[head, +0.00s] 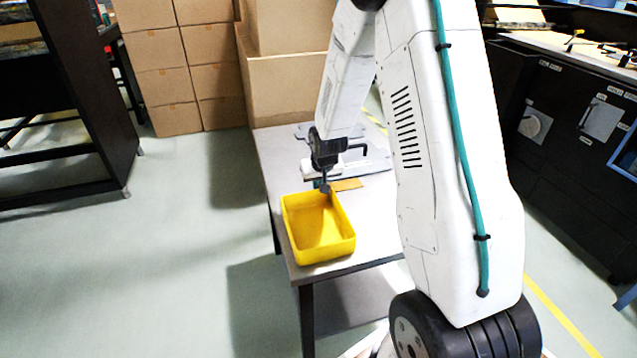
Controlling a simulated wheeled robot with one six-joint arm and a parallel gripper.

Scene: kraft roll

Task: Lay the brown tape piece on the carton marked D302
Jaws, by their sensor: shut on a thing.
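My gripper (325,187) is over the table, just above the far edge of the yellow bin. It is shut, and a flat brown piece (348,184), which looks like the tape piece, reaches out to the right from its fingertips. The fingers are small and dark here, so the exact grip is hard to see. Several brown cartons stand beyond the table, among them a large carton (290,88) at its far end. No D302 marking can be read on any of them.
The open yellow bin (318,259) stands on the grey table (273,157). A white device with a dark handle (365,160) lies behind my gripper. Smaller cartons (165,85) are stacked at the back left. Open floor lies left of the table; my arm hides its right side.

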